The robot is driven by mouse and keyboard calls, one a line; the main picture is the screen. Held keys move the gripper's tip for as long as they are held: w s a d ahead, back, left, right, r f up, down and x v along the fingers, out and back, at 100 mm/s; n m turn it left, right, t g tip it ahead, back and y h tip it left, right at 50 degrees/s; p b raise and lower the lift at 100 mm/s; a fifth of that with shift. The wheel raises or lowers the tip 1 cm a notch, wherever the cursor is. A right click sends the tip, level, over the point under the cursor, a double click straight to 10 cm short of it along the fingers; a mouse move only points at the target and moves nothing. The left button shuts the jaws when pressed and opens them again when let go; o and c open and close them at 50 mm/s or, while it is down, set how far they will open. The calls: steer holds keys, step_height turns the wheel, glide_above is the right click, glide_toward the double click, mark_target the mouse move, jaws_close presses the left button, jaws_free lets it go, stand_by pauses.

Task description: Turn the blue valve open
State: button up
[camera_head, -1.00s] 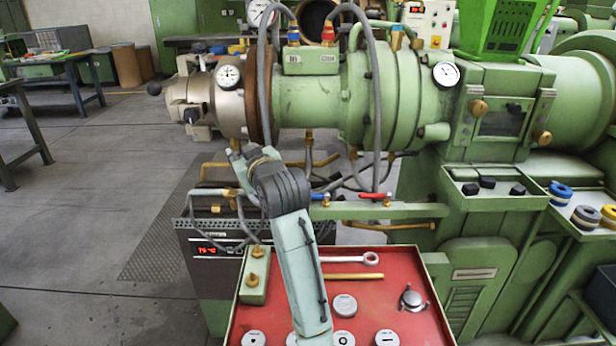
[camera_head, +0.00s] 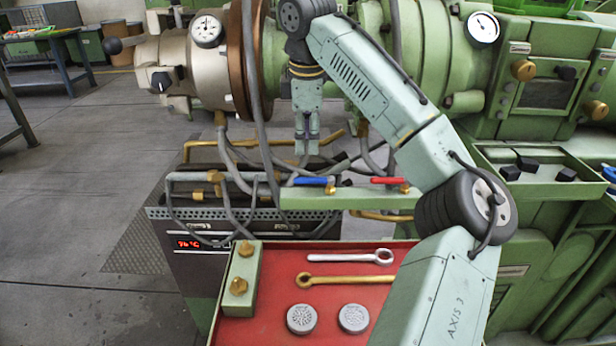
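The blue valve handle (camera_head: 311,181) lies level on the green pipe bar, on a brass valve body. A matching red valve handle (camera_head: 389,180) sits to its right on the same bar. My gripper (camera_head: 307,150) points straight down, and in the picture its fingertips are just above the blue handle. No contact with the handle can be made out. The fingers show close together, and I cannot tell if they are open or shut. Nothing is seen held in them.
Grey hoses (camera_head: 262,120) hang left of and behind my gripper. The green extruder barrel (camera_head: 440,65) runs behind. Below is a red tray (camera_head: 270,305) with a silver wrench (camera_head: 350,257), a brass wrench (camera_head: 345,280) and round discs. A heater box (camera_head: 190,243) stands at left.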

mark_target(308, 180)
steer(key=f, duration=0.3)
steer(key=w+f, duration=0.1)
steer(key=f, duration=0.3)
steer(key=w+f, duration=0.1)
steer(key=f, duration=0.3)
steer(key=shift+w+d, duration=0.1)
steer(key=shift+w, duration=0.15)
steer(key=shift+c, duration=0.6)
jaws_close()
